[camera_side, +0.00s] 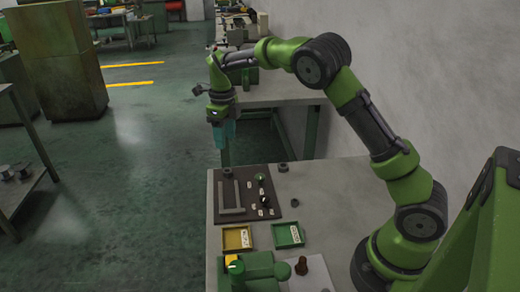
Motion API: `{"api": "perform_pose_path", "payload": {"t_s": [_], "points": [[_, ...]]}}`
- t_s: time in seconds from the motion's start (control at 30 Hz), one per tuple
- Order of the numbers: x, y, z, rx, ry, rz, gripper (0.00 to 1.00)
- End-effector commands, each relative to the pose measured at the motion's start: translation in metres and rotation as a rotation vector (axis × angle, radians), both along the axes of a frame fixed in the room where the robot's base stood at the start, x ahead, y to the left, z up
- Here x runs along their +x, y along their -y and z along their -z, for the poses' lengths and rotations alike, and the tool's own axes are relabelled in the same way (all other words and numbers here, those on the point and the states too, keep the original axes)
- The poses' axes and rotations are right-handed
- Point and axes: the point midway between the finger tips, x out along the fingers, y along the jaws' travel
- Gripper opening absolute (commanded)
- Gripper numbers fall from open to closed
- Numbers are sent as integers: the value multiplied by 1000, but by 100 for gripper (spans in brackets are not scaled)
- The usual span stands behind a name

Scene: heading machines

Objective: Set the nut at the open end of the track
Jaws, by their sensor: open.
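A dark board (217,197) lies on the near bench, with a grey angled track (232,211) on it. A small dark nut-like piece (283,167) sits on the bench top just right of the board's far edge. Another small dark round piece (294,203) lies right of the board. Which one is the nut, I cannot tell at this size. My gripper (223,137) hangs pointing down, above and beyond the board's far left corner, apart from everything. Its light blue fingers are open, with nothing seen between them.
Dark knobs (261,178) and small white labels stand on the board's right side. A yellow tray (238,237) and a green tray (288,235) lie nearer, before a green machine (262,268) and a brown part (318,270).

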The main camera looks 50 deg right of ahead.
Motion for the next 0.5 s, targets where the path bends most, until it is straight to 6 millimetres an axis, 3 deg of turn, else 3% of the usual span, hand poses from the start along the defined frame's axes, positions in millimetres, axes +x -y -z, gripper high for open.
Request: {"api": "perform_pose_path", "payload": {"t_s": [0.13, 0.27, 0.5], "points": [[-8, -1, -20, 18, 27, -82, 53], [-34, -7, -56, 51, 114, -344, 53], [-119, -34, -119, -12, 354, -1086, 53]]}}
